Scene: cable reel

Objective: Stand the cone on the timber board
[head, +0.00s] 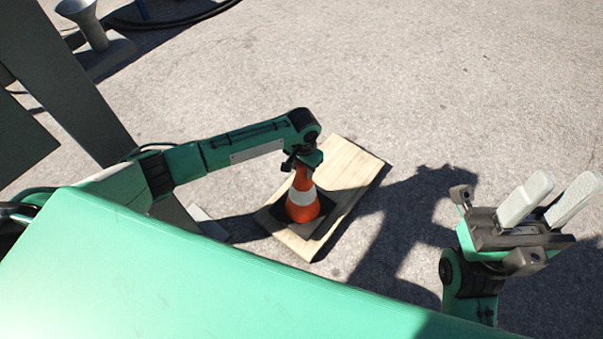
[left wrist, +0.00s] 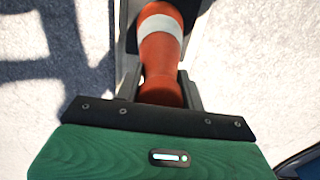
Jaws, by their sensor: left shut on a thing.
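The orange cone (head: 303,208) has a white band and a dark square base, and it looks upright. It appears over the near left part of the pale timber board (head: 355,160). I cannot tell whether its base touches the board. My left gripper (head: 303,165) is shut on the upper part of the cone from above. In the left wrist view the cone (left wrist: 161,52) runs up between the fingers (left wrist: 160,92). My right gripper (head: 560,182) is open and empty, at the right, apart from the board.
A grey flared metal piece (head: 85,22) and black cable (head: 185,20) are at the far left. A dark upright structure (head: 60,75) stands at the left, behind my left arm. The pavement (head: 450,90) beyond and right of the board is clear.

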